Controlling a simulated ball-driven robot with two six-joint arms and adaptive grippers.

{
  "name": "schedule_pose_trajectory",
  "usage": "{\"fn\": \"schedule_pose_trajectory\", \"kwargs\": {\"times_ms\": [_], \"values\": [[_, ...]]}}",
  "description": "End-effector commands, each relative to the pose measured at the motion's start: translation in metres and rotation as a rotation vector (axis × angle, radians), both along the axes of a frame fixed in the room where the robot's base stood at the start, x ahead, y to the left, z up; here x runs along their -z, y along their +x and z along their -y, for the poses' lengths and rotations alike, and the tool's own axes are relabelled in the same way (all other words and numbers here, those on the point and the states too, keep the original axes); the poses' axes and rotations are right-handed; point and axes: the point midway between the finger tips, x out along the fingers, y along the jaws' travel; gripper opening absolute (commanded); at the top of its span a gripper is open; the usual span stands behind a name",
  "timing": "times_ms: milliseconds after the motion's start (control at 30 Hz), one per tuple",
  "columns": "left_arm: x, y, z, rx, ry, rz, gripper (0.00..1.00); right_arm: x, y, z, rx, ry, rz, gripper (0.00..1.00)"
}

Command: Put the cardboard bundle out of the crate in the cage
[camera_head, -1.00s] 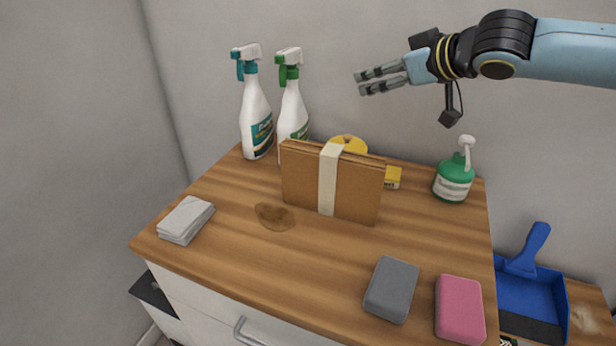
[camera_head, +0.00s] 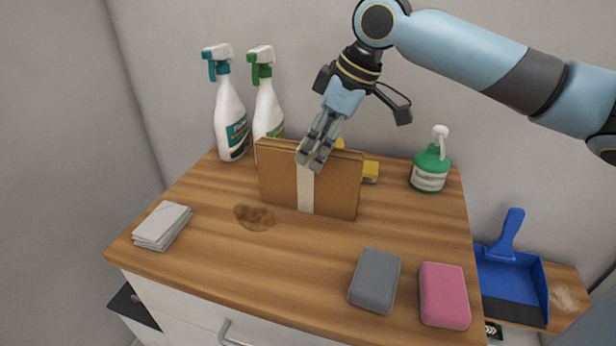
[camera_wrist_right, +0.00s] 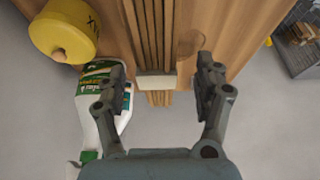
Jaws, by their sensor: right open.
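The cardboard bundle (camera_head: 335,188), brown flat sheets with a pale band around the middle, stands upright on the wooden counter. My right gripper (camera_head: 309,162) points down at its banded top edge. In the right wrist view my right gripper (camera_wrist_right: 163,72) is open, one finger on each side of the bundle's stacked edges (camera_wrist_right: 150,30) and band. I cannot tell whether the fingers touch it. A dark grey crate-like container (camera_wrist_right: 298,45) with brownish contents shows partly at the right edge there; I cannot tell whether it is the crate or the cage. My left gripper is not in view.
Two spray bottles (camera_head: 230,120) and a yellow round item (camera_wrist_right: 62,32) stand close behind the bundle. A green pump bottle (camera_head: 430,168), grey sponge (camera_head: 375,280), pink sponge (camera_head: 444,295) and folded cloths (camera_head: 162,226) are around it. The counter front middle is clear, beside a brown stain (camera_head: 254,216).

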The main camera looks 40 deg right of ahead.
Motion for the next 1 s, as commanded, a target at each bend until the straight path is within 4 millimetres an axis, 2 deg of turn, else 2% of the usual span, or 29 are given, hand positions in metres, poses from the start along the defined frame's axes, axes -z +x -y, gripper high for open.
{"fn": "schedule_pose_trajectory", "kwargs": {"times_ms": [300,600,1000], "values": [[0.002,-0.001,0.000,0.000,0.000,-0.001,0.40,0.041,0.017,-0.005,0.003,0.004,-0.001,0.69],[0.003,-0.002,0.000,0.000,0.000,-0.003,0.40,0.046,0.019,-0.005,0.001,0.000,0.000,0.69],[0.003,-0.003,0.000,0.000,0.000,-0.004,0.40,0.046,0.019,-0.005,0.001,0.000,0.000,0.17]]}}
